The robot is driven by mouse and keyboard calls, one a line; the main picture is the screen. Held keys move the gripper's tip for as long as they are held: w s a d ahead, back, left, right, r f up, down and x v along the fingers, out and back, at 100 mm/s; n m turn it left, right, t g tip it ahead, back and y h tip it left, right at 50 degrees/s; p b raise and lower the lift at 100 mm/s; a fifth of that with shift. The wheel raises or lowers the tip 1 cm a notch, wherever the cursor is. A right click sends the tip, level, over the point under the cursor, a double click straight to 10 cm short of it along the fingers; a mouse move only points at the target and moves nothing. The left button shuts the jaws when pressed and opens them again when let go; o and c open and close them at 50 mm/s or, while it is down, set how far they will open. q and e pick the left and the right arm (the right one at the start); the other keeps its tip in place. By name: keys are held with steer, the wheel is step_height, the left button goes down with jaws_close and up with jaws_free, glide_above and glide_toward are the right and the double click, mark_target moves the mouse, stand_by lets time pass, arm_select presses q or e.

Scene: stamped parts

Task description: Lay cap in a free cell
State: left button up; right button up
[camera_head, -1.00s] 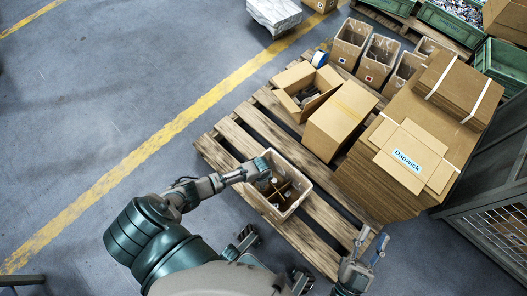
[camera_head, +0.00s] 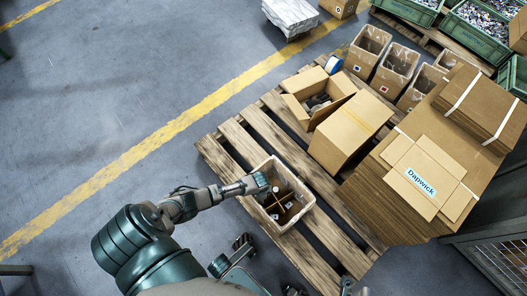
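The divided box (camera_head: 303,216) stands on the wooden pallet, with brown dividers making cells inside. Small pale and dark parts show in some cells, too small to name. My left arm reaches in from the left, and its gripper (camera_head: 262,184) is over the box's left side, hiding some cells. Its fingertips are too small and covered to show whether it is open or shut. I cannot make out a cap in or under it. My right gripper (camera_head: 352,288) shows only in part at the bottom edge, in front of the pallet; its opening cannot be judged.
An open carton (camera_head: 300,113) with dark parts and a closed carton (camera_head: 350,130) stand behind the divided box. Stacked flat cardboard (camera_head: 390,205) fills the pallet's right side. Lined bins (camera_head: 368,52) stand at the back. Pallet slats (camera_head: 235,140) left of the box are bare.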

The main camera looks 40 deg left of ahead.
arm_select(q)
steer(key=shift+f, duration=0.35)
steer(key=shift+d+r, duration=0.1)
steer(key=o, duration=1)
steer(key=shift+c, duration=0.2)
step_height(320, 180, up, 12)
